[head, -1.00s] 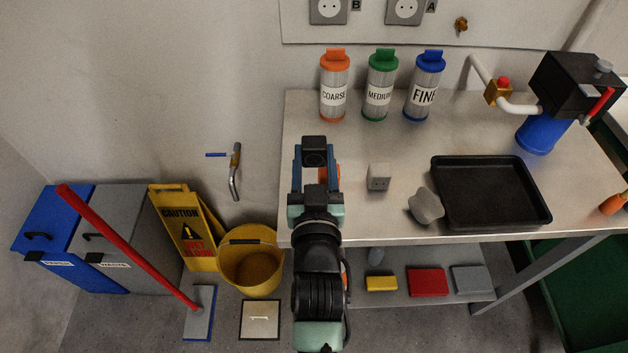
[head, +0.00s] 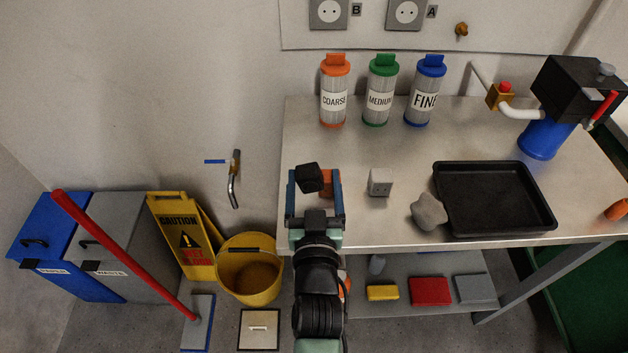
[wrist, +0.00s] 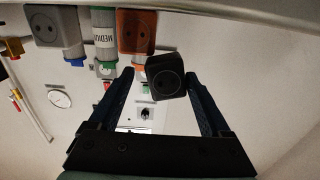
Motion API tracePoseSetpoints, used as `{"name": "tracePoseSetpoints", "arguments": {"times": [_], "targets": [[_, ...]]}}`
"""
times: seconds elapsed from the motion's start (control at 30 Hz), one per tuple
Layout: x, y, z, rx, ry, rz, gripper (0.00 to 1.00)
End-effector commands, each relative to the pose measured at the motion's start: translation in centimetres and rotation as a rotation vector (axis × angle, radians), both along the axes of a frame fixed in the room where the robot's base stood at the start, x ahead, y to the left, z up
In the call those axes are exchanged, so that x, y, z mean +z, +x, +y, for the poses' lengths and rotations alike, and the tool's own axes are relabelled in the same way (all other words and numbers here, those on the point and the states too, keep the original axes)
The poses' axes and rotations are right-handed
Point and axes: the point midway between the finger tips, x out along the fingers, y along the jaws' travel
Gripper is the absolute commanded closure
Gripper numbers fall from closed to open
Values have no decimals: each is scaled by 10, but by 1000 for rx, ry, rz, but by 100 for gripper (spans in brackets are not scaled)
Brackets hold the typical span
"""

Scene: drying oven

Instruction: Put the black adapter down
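The black adapter (head: 310,177) is tilted between the fingers of my gripper (head: 315,185) near the left end of the workbench. In the wrist view the adapter (wrist: 166,77) sits nearer the right finger, with a clear gap to the left finger. My gripper (wrist: 160,85) is spread wider than the adapter and is open. I cannot tell whether the adapter touches the right finger, or whether it rests on the bench or is in the air.
An orange adapter (wrist: 135,30) stands close behind the black one. A grey adapter (head: 380,182), a grey stone-like lump (head: 429,211) and a black tray (head: 495,200) are to the right. Three filters (head: 380,90) stand at the back. The workbench (head: 370,150) is clear between them.

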Motion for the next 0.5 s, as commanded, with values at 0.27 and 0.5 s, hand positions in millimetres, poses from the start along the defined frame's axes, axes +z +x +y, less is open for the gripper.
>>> {"name": "tracePoseSetpoints", "arguments": {"times": [0.27,0.5], "targets": [[4,0,0,0,0,-1,19],[0,-31,0,-1,0,3,19]]}}
